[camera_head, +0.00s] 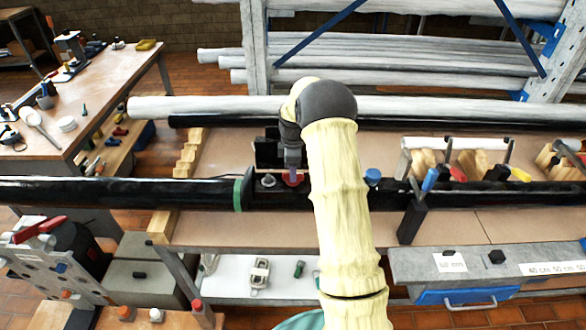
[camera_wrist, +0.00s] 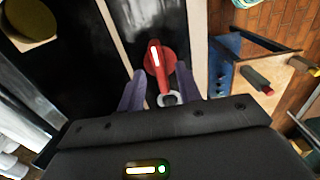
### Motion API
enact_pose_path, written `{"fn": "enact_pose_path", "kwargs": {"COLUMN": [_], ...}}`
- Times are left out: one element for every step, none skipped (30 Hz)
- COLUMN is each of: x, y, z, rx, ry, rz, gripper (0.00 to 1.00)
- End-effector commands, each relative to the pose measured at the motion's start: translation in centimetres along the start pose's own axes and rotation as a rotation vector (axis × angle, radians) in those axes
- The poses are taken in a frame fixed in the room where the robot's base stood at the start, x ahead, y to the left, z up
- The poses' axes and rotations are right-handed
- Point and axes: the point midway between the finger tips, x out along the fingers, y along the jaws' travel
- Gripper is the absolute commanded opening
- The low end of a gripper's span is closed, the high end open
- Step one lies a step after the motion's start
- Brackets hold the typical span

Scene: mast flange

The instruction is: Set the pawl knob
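The pawl knob appears to be the red round knob with a white stripe (camera_wrist: 154,56) in the wrist view. A red arm runs from it toward a silver ring (camera_wrist: 168,100) between my fingers. In the head view the red part (camera_head: 293,180) shows just below my gripper (camera_head: 291,168), partly hidden by it. My gripper (camera_wrist: 160,75) is open in the wrist view, its two purple-grey fingers on either side of the knob's lower part. A gap shows on the left; whether the right finger touches is unclear.
A black pipe with a green collar (camera_head: 240,194) lies left of the knob. A silver bolt-like part (camera_head: 268,180) is close beside it. A blue cap (camera_head: 372,176) and a black upright clamp with a blue handle (camera_head: 412,221) stand to the right. Wooden blocks (camera_head: 476,163) stand farther right.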

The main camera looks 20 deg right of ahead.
Motion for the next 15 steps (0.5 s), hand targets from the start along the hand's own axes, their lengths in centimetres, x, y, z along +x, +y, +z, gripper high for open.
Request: {"fn": "enact_pose_path", "kwargs": {"x": [0.38,0.59,0.77,0.86,0.91,0.95,0.95,0.95,0.95,0.95,0.94,0.94,0.93,0.93,0.93], "y": [-0.05,-0.06,-0.04,-0.02,-0.01,-0.01,0.0,0.0,0.0,-0.01,-0.01,-0.01,-0.01,-0.01,-0.01], "z": [-0.01,-0.01,-0.01,-0.02,-0.02,-0.02,-0.02,-0.02,-0.02,-0.02,-0.02,-0.02,-0.02,-0.02,-0.02], "rx": [0.0,0.0,0.0,0.0,0.0,0.0,0.0,0.0,0.0,0.0,0.0,0.0,0.0,0.0,0.0], "ry": [0.0,0.0,0.0,0.0,0.0,0.0,0.0,0.0,0.0,0.0,0.0,0.0,0.0,0.0,0.0], "rz": [-0.002,-0.002,-0.001,0.0,0.0,0.001,0.001,0.001,0.001,0.001,0.001,0.0,0.0,0.0,0.0], "gripper": [0.35,0.35,0.35,0.35,0.35,0.35,0.35,0.35,0.35,0.35,0.35,0.31,0.25,0.19,0.11]}}
